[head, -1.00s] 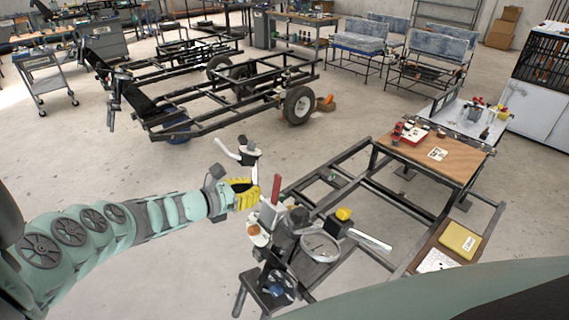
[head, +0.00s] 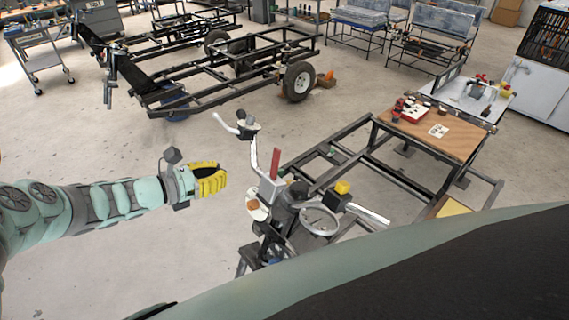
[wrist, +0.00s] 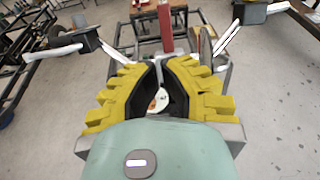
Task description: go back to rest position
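My gripper (head: 224,180) has yellow ribbed fingers and is in the left-middle of the head view, left of the suspension rig and apart from it. In the wrist view the two fingers (wrist: 160,62) lean together, with their tips nearly meeting, and hold nothing. A small gap between them shows part of a white round piece beyond. The rig (head: 290,208) carries a red upright piece (head: 275,163), a white-metal ring (head: 320,220) and a yellow block (head: 342,187). A curved white arm (head: 254,150) with a dark joint rises at its left.
A black frame with a wooden-topped table (head: 455,138) stands to the right of the rig. A wheeled chassis (head: 225,80) is at the back. A grey cart (head: 38,60) is at the far left. The floor left of and behind my gripper is clear.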

